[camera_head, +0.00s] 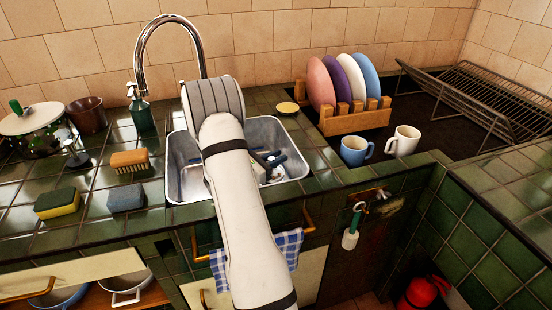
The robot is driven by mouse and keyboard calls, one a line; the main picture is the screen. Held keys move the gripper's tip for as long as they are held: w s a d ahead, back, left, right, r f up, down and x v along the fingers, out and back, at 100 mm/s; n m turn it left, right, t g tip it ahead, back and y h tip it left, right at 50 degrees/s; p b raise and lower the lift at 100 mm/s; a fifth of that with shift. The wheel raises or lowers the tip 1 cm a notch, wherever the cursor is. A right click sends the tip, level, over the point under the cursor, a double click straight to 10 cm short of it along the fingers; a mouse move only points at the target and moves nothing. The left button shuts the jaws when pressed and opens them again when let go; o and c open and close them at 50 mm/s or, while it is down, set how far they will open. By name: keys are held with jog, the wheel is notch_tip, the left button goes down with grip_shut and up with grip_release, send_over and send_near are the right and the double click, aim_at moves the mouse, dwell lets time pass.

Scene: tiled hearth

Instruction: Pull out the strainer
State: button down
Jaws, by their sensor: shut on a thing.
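The metal sink (187,184) is set into the green tiled counter. My white arm reaches over its front edge and covers the middle of the basin. My gripper (272,160), with dark and blue parts, is low inside the basin, to the right of my arm. It is shut on the strainer at the sink's bottom. The strainer itself is hidden behind my gripper and arm, so its shape and how far it sits in the drain cannot be seen.
A curved tap (148,40) rises behind the sink. A brush (130,160), sponges (57,203) and a soap bottle (141,110) stand left. Two mugs (355,151) and a plate rack (358,120) stand right. A checked towel (286,246) hangs in front.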

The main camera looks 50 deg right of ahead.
jog(key=shift+r+p, duration=2.1)
jog(key=shift+r, duration=1.05)
